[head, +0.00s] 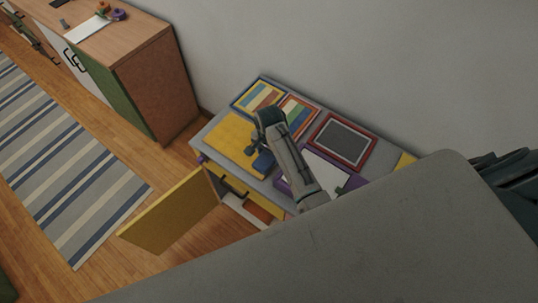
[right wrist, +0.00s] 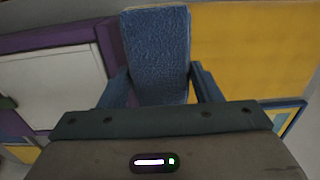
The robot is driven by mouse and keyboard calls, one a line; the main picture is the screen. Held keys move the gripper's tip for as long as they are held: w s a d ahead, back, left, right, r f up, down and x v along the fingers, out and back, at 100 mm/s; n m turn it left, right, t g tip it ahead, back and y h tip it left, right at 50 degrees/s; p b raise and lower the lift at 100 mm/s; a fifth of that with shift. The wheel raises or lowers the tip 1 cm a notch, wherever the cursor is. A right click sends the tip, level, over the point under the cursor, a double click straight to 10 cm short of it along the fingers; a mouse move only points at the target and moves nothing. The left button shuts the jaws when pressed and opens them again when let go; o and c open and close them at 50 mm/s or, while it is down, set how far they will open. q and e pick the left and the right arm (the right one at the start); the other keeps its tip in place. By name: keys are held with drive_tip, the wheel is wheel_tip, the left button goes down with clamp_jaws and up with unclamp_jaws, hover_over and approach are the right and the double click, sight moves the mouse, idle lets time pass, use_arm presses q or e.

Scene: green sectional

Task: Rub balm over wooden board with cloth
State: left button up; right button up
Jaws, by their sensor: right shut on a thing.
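My right gripper (head: 257,150) reaches over the grey cabinet top and is shut on a folded blue cloth (head: 263,162). In the right wrist view the blue cloth (right wrist: 156,50) sits upright between the two fingers. A flat yellow board (head: 232,137) lies on the cabinet top, just left of the cloth; it also shows in the right wrist view (right wrist: 250,55). I cannot tell whether the cloth touches it. No balm can be made out. My left gripper is not in view.
The grey cabinet top (head: 214,124) also bears framed panels, including a red-framed one (head: 341,140) and a white-and-purple one (head: 328,172). A yellow cabinet door (head: 172,212) hangs open in front. A wooden sideboard (head: 150,85) stands left, beyond a striped rug (head: 65,165).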

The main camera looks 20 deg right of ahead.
drive_tip(key=shift+r, duration=1.5)
